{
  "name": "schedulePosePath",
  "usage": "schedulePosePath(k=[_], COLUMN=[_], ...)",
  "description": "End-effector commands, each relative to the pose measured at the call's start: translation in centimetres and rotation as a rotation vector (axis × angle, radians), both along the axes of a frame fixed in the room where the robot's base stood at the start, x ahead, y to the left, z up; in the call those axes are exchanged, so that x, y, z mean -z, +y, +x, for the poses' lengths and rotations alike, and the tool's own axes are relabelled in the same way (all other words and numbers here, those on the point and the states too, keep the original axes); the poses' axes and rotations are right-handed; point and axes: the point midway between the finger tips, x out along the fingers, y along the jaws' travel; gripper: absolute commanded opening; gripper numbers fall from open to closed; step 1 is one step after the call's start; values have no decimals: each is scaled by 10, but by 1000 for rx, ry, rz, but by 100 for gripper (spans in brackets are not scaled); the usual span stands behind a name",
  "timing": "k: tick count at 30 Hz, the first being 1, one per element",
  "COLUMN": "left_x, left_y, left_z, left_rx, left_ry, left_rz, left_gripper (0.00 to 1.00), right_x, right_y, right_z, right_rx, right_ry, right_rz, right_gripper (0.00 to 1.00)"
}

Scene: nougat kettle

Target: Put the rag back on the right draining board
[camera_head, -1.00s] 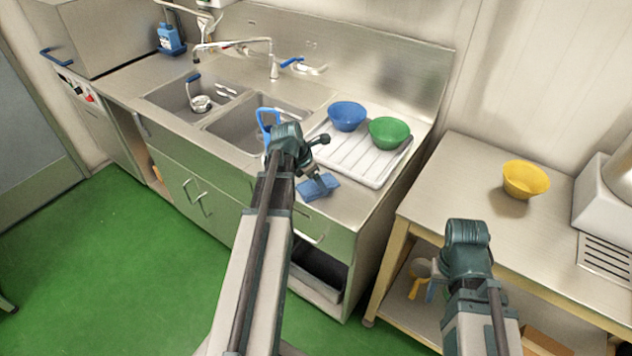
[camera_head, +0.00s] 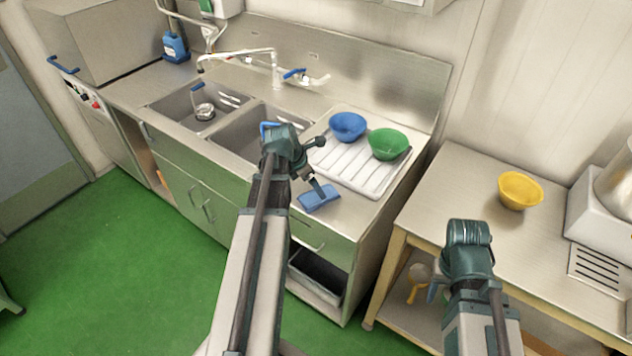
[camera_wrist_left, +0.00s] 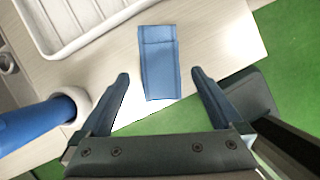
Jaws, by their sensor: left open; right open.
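The rag (camera_head: 320,198) is a folded blue cloth lying flat near the front edge of the steel counter, just in front of the white ribbed draining tray (camera_head: 362,177). My left gripper (camera_head: 313,182) is close by the rag, on its sink side. In the left wrist view, the rag (camera_wrist_left: 158,62) lies ahead of and between the spread fingertips of my left gripper (camera_wrist_left: 160,88). The left jaws are open and empty. My right gripper (camera_head: 467,245) is at the lower right, in front of the side table, open; its fingertips are hard to make out.
Blue (camera_head: 347,126) and green (camera_head: 388,143) bowls stand on the tray. Two sinks lie to the left; a blue handle (camera_head: 268,130) shows at the right sink. A yellow bowl (camera_head: 520,190) stands on the side table (camera_head: 455,180), across a gap from the counter.

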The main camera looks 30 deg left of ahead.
Motion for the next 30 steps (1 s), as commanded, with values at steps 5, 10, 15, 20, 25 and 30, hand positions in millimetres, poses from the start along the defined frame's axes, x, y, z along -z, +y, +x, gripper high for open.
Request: schedulePosePath(k=[5, 10, 15, 20, 25, 30], left_x=[-37, -58, -64, -63, -62, -58], left_y=[5, 10, 12, 12, 7, -50], left_z=[-12, -20, -23, -23, -23, -24], left_rx=[-2, -1, -1, 0, 26, 382], left_ry=[0, 0, 0, 0, 0, 6], left_rz=[0, 0, 0, 1, 9, 115], left_gripper=[100, 100, 100, 100, 100, 100], right_x=[-37, -57, -64, -63, -63, -63], right_y=[0, 0, 0, 0, 0, 0], right_z=[0, 0, 0, 0, 0, 0], right_rx=[-1, -2, -2, -2, -2, -2], right_ry=[0, 0, 0, 0, 0, 0], right_rz=[0, 0, 0, 0, 0, 0], right_gripper=[50, 50, 50, 50, 50, 50])
